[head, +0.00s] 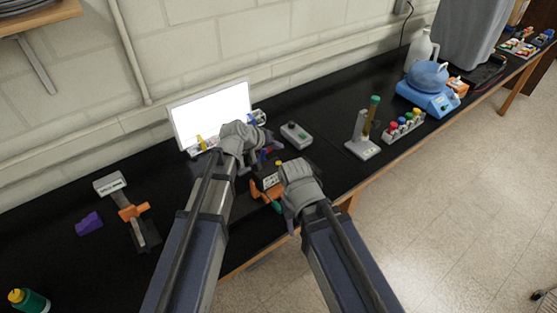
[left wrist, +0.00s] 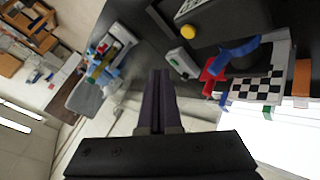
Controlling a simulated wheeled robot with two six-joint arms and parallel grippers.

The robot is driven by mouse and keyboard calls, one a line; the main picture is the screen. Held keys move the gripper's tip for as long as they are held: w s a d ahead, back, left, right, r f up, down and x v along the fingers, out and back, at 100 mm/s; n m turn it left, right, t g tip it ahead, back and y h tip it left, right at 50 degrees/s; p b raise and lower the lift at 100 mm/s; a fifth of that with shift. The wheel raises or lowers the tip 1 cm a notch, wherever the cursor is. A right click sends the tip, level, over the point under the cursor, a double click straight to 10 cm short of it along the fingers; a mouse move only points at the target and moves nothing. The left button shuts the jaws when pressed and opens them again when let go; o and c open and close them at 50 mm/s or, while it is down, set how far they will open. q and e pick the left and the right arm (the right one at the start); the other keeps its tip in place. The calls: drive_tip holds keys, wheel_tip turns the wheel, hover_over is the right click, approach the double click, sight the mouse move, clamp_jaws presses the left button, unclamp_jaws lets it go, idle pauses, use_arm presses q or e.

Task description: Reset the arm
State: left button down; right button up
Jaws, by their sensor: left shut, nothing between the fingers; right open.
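My left gripper (head: 264,147) is over the bench in front of the bright white panel (head: 212,115); its closed dark fingers show in the left wrist view (left wrist: 158,98) with nothing between them. Red and blue parts lie close to it in the head view, and a checkered board (left wrist: 256,88) with a blue part (left wrist: 238,50) and a red part (left wrist: 214,74) shows right of the fingers in the left wrist view. My right gripper (head: 290,202) is lower in the head view, beside an orange part (head: 264,192) on the bench. It is open, and its fingertips are mostly hidden by its own wrist.
On the black bench stand a grey box with a green button (head: 296,134), a grey stand (head: 362,137), a rack of coloured caps (head: 403,125) and a blue device (head: 428,92). At left are an orange-clamped post (head: 133,211), a purple block (head: 89,223) and a green bottle (head: 30,302).

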idle(0.7)
use_arm(q)
drive_tip(key=s+a+f+g+y, duration=0.3)
drive_tip(key=s+a, duration=0.5)
drive_tip(key=s, duration=0.2)
drive_tip(key=s+a+f+g+y, duration=0.3)
drive_tip(key=s+a+f, duration=0.1)
drive_tip(key=s+a, duration=0.6)
drive_tip(key=s+d+f+m+g+y+b, duration=0.1)
drive_tip(key=s+d+f+m+b, duration=0.3)
drive_tip(key=d+f+b, duration=0.8)
drive_tip(key=shift+s+d, duration=0.3)
drive_tip(key=shift+s, duration=0.55)
